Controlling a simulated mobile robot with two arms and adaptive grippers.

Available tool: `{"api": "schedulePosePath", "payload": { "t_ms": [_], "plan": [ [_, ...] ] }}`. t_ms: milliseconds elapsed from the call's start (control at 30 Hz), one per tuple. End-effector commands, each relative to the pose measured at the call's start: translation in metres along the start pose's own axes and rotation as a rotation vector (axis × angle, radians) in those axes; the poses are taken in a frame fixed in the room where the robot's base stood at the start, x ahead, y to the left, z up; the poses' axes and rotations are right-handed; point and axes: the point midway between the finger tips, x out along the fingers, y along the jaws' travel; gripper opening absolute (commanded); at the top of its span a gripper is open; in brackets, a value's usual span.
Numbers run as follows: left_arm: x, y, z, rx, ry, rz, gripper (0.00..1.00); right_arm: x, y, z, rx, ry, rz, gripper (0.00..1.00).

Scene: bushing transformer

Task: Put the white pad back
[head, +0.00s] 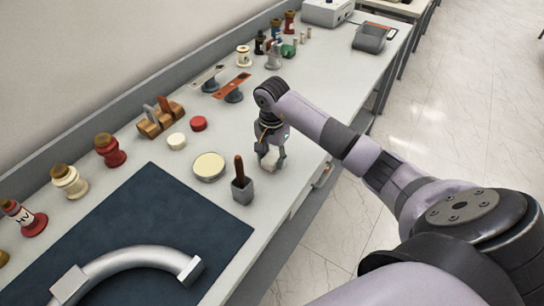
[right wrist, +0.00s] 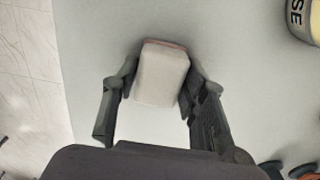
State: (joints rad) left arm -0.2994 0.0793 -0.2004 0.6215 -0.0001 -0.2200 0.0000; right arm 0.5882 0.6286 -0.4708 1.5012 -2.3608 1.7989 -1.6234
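A small white block with a reddish edge, which I take for the white pad (right wrist: 162,75), sits between the fingers of my right gripper (right wrist: 160,82) in the right wrist view. The fingertips lie close against its two sides, and the gripper appears shut on it. In the head view my right gripper (head: 271,160) points down at the bench (head: 305,160), right of the dark holder with a brown handle. The pad is partly hidden by the fingers there, and I cannot tell whether it touches the bench. My left gripper is not in view.
The dark holder (head: 242,190) and a round cream-topped tin (head: 209,166) stand left of the gripper. A white disc (head: 177,141), a red disc (head: 199,123) and a wooden block (head: 160,119) are farther left. A dark mat (head: 150,215) bears a bent metal pipe (head: 130,260).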

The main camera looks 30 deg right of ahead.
Motion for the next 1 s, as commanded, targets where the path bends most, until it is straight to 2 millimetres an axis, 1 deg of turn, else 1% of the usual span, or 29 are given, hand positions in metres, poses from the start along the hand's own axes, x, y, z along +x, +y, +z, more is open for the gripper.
{"api": "schedulePosePath", "payload": {
  "t_ms": [33, 200, 467, 567, 633, 767, 1000],
  "plan": [
    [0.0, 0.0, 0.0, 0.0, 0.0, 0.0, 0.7, 0.0, 0.0, 0.0, 0.0, 0.0, 0.0, 0.45],
    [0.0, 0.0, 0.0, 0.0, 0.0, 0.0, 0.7, 0.0, 0.0, 0.0, 0.0, -0.001, 0.0, 0.56],
    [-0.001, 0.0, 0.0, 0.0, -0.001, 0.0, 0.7, -0.001, 0.0, 0.0, 0.0, -0.001, 0.0, 0.56],
    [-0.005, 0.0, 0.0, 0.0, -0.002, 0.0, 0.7, -0.004, 0.0, 0.001, 0.0, -0.002, 0.0, 0.56],
    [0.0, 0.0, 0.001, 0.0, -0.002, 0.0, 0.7, -0.009, -0.001, -0.001, 0.0, 0.001, -0.003, 0.56],
    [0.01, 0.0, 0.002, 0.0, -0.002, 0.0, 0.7, -0.032, -0.001, -0.002, -0.001, 0.004, -0.005, 0.56],
    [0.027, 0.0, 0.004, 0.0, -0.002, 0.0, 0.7, -0.086, -0.002, -0.001, 0.0, 0.004, -0.006, 0.56]
  ]
}}
